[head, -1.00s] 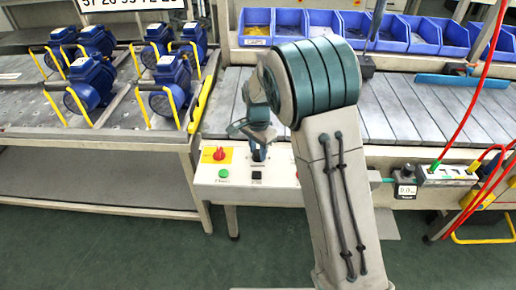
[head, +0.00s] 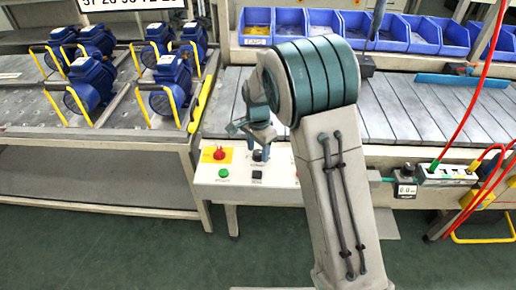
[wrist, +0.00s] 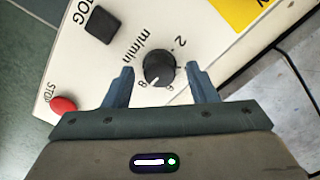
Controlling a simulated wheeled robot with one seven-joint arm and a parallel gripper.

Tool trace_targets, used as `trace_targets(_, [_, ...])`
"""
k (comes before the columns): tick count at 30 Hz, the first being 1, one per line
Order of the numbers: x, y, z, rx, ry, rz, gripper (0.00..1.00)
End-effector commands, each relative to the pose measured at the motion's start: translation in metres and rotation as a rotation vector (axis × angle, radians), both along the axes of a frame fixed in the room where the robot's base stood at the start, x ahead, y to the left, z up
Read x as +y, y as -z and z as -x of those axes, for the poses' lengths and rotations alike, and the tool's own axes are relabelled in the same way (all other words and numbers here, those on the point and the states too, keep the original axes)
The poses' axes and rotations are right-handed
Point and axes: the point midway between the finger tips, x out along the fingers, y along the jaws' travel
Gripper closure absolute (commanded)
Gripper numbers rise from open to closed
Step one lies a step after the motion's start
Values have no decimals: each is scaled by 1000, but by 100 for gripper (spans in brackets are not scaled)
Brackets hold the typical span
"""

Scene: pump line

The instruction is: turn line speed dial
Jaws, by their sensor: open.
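The line speed dial (wrist: 159,69) is a round black knob with a white pointer line, set on a pale panel with "m/min" and numbers around it. In the wrist view it sits between the two blue-grey fingers of my gripper (wrist: 160,88), with a gap on each side. The fingers are open and do not visibly touch it. In the head view my gripper (head: 262,146) is over the control panel (head: 225,190), and the dial is partly hidden there beneath it.
On the panel are a red emergency knob (head: 219,153) on a yellow plate, a green button (head: 223,173), a black jog button (wrist: 101,25) and a red stop button (wrist: 63,105). A slatted conveyor (head: 415,108) and blue bins (head: 423,36) lie behind.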

Motion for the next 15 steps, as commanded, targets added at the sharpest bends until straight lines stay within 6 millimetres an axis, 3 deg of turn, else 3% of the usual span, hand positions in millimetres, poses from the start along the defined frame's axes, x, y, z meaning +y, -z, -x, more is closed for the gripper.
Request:
trace_targets(5, [0,-17,-1,-3,-1,-1,48])
trace_targets(15, [0,-93,-1,-5,0,-2,48])
